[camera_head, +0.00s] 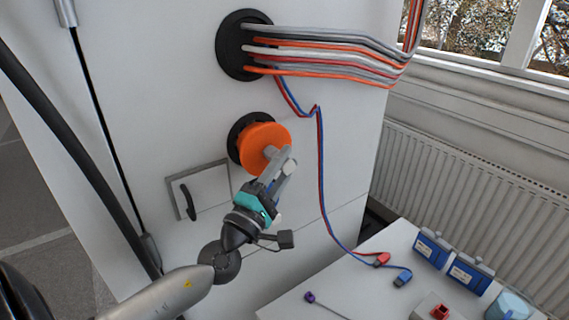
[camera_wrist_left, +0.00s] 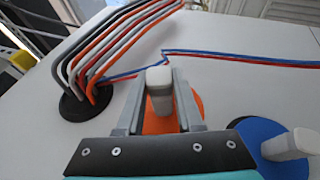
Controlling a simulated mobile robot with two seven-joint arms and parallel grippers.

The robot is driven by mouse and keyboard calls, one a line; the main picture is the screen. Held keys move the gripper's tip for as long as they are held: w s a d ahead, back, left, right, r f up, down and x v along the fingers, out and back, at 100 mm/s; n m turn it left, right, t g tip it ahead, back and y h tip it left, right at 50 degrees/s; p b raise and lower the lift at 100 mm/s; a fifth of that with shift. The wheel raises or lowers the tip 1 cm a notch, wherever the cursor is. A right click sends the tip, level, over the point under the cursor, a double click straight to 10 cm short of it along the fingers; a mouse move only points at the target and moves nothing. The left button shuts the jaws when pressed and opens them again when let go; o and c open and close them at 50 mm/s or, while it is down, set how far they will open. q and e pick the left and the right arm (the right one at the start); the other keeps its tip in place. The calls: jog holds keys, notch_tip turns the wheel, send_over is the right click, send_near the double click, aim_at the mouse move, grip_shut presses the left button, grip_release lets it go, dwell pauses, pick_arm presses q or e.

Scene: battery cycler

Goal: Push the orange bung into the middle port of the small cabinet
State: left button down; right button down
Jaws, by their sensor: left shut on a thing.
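The small cabinet (camera_head: 130,60) is white, with its ports in a column on one face. The middle port (camera_head: 235,135) is a black ring, largely covered by the orange bung (camera_head: 265,142). The bung stands out from the face, with a crescent of ring showing at its left; I cannot tell how far in it sits. My left gripper (camera_head: 277,162) is shut on the bung's pale handle. In the left wrist view, the fingers (camera_wrist_left: 158,85) flank that handle, with the orange disc (camera_wrist_left: 157,122) beyond. My right gripper is not in view.
Several cables leave the upper port (camera_head: 232,45). A red and blue cable pair (camera_head: 320,160) hangs right of the bung. The wrist view shows a blue bung (camera_wrist_left: 257,138) beside the orange one. A white table (camera_head: 390,250) with blue boxes (camera_head: 470,272) stands at lower right.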

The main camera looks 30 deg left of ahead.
pick_arm(q)
jog(key=shift+w+a+r+b, duration=0.1)
jog(key=shift+w+a+b, duration=0.25)
jog(key=shift+a, duration=0.4)
jog(key=shift+w+a+f+b, duration=0.1)
jog(key=shift+w+a+b, duration=0.25)
jog(key=shift+a, duration=0.4)
jog(key=shift+w+a+r+b, duration=0.1)
jog(key=shift+w+a+b, duration=0.1)
jog(key=shift+a+b, duration=0.4)
dwell(1.6)
grip_release()
jog(key=shift+a, duration=0.1)
dwell(0.5)
jog(key=shift+s, duration=0.1)
jog(key=shift+b+v, duration=0.85)
jog(key=shift+v, duration=1.9)
jog(key=b, duration=0.3)
send_near(271, 155)
jog(key=shift+w+a+f, duration=0.3)
jog(key=shift+a+f, duration=0.25)
